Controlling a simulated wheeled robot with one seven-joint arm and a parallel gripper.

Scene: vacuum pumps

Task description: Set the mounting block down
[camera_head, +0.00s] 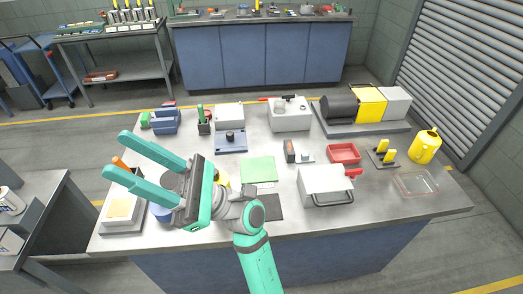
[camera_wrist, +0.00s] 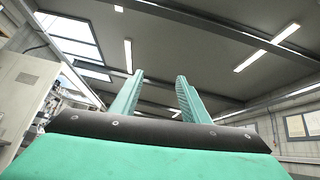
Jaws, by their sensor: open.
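My gripper (camera_head: 115,155) is raised above the left part of the workbench (camera_head: 270,222), with its two green fingers spread and pointing to the upper left. In the wrist view the fingers (camera_wrist: 155,92) stand apart against the ceiling, with nothing between them. I cannot tell for sure which thing is the mounting block. A blue block-like plate with a black knob (camera_head: 231,141) lies flat on the bench, right of my gripper and apart from it.
A green sheet (camera_head: 258,169) lies mid-bench. My arm hides some things at front left, beside a white-topped box (camera_head: 120,212).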

